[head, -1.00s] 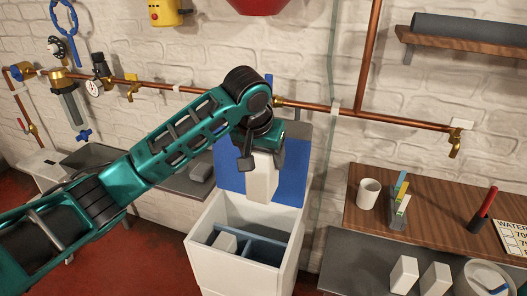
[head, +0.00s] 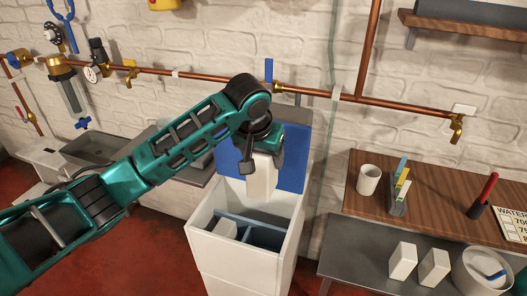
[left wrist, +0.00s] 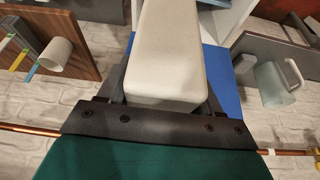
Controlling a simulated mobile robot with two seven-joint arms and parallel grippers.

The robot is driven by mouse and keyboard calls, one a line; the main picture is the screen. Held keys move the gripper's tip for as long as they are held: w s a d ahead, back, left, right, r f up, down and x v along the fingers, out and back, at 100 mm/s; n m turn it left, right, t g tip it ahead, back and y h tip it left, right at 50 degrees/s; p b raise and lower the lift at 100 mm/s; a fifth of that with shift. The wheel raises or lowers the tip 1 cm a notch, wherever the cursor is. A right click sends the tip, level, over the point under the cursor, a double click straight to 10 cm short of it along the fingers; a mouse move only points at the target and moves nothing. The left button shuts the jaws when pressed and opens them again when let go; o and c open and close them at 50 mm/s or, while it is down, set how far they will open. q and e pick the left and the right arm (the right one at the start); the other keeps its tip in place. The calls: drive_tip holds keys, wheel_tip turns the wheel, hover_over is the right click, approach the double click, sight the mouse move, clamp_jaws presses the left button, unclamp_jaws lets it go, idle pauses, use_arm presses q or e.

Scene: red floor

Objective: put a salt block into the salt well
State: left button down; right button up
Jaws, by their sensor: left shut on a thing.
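My left gripper (head: 262,158) is shut on a white salt block (head: 261,181). The block hangs upright over the rear of the open white cabinet (head: 238,268), which seems to be the salt well. Its blue lid (head: 292,160) is raised behind the block. A blue divider (head: 265,236) splits the inside into compartments, and a pale block (head: 223,230) lies in the left one. The left wrist view shows the held block (left wrist: 167,55) between the fingers. Two more white blocks (head: 403,261) (head: 434,268) stand on the grey bench. My right gripper is not in view.
A copper pipe (head: 320,92) with taps runs along the brick wall behind. At right, a wooden shelf (head: 430,205) holds a white mug (head: 368,179) and coloured strips. A round white tub (head: 482,271) stands on the grey bench (head: 345,252). A sink (head: 90,149) is at left.

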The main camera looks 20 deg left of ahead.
sight(264, 197)
use_arm(q)
drive_tip(key=shift+w+f+b, duration=0.1)
drive_tip(key=shift+f+b, duration=0.4)
drive_tip(key=shift+f, duration=2.15)
wheel_tip(264, 197, down, 25)
drive_tip(key=b, duration=0.9)
drive_tip(key=shift+f+b, duration=0.2)
drive_tip(key=shift+b, duration=0.1)
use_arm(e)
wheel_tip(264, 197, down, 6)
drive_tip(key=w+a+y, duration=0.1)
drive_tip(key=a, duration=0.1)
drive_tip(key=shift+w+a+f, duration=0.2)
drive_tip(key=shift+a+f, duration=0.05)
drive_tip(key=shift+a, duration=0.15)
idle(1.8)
